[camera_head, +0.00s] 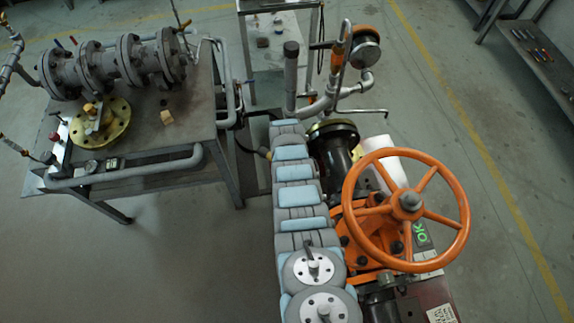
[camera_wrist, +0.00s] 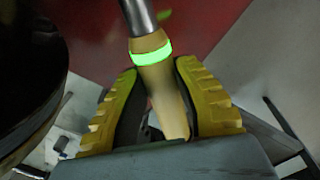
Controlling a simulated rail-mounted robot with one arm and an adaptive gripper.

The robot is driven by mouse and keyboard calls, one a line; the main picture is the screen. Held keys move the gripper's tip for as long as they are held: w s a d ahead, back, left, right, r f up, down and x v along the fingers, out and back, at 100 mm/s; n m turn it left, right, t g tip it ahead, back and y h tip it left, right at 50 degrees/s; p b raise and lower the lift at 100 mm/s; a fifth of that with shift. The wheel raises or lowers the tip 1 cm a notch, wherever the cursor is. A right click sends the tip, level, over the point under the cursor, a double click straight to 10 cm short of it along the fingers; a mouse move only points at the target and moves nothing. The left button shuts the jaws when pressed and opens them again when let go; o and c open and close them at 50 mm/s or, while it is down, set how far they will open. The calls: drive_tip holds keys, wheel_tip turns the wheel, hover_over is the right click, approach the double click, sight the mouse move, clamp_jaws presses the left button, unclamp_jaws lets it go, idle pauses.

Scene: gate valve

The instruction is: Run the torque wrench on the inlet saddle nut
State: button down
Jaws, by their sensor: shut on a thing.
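My gripper (camera_wrist: 156,68) has ribbed yellow fingers and is shut on the torque wrench (camera_wrist: 162,92). The wrench has a pale yellow handle, a glowing green band and a grey metal shaft running out of the top of the wrist view. Its working end is out of that view. In the head view the gate valve, with its orange handwheel (camera_head: 410,201) and orange bonnet (camera_head: 368,240), stands at the lower right. My gripper and the wrench cannot be made out there. I cannot pick out the inlet saddle nut in either view.
A dark rounded body (camera_wrist: 30,75) is close at the left of the wrist view, above a red surface (camera_wrist: 85,30). A black pipe (camera_head: 335,155) adjoins the valve. A green "OK" panel (camera_head: 421,233) shows by the wheel. A steel bench (camera_head: 185,135) with flanged pipework stands left.

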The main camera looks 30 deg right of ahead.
drive_tip(key=shift+f+b, duration=1.2)
drive_tip(key=shift+f, duration=0.2)
idle(1.9)
drive_tip(key=shift+r, duration=0.3)
idle(1.8)
drive_tip(key=shift+r+p, duration=2)
drive_tip(key=shift+p, duration=0.05)
